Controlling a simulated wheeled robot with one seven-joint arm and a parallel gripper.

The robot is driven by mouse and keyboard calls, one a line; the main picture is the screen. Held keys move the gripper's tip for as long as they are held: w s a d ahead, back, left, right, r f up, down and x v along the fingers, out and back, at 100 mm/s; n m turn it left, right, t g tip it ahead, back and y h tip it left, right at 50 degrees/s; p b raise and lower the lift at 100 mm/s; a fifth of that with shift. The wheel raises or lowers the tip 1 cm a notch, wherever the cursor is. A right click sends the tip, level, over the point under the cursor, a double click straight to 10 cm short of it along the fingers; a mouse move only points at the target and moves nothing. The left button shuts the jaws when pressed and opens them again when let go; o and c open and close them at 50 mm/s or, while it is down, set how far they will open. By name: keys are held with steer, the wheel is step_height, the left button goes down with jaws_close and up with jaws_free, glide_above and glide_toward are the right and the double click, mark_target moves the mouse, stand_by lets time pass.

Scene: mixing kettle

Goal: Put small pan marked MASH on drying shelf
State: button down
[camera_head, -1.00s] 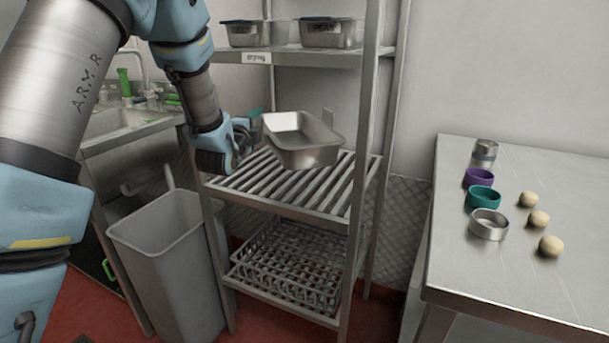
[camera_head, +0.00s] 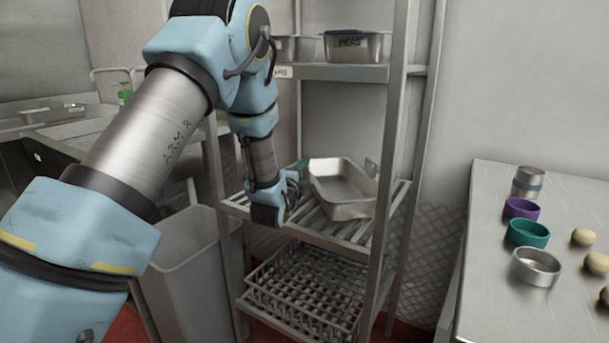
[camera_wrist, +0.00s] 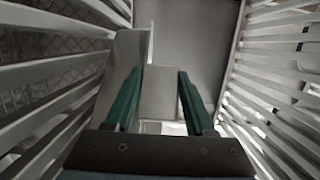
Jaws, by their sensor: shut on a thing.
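A small open steel pan (camera_head: 350,207) is at the slatted middle shelf (camera_head: 395,205) of the metal rack in the head view. It looks level, and its base is at or very close to the slats; I cannot tell if it bears on them. No MASH mark shows on its visible sides. My gripper (camera_head: 302,172) is at the pan's left end, shut on it. In the wrist view, the green fingers of my gripper (camera_wrist: 160,100) stand either side of a grey metal part of the pan (camera_wrist: 160,90), with slats to both sides.
A wire dish basket (camera_head: 305,290) sits below. Rack posts (camera_head: 392,150) flank the pan.

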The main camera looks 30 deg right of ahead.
steer(key=shift+f, duration=0.4)
steer(key=shift+c, duration=1.2)
jaws_free()
steer(key=shift+s+a, duration=0.1)
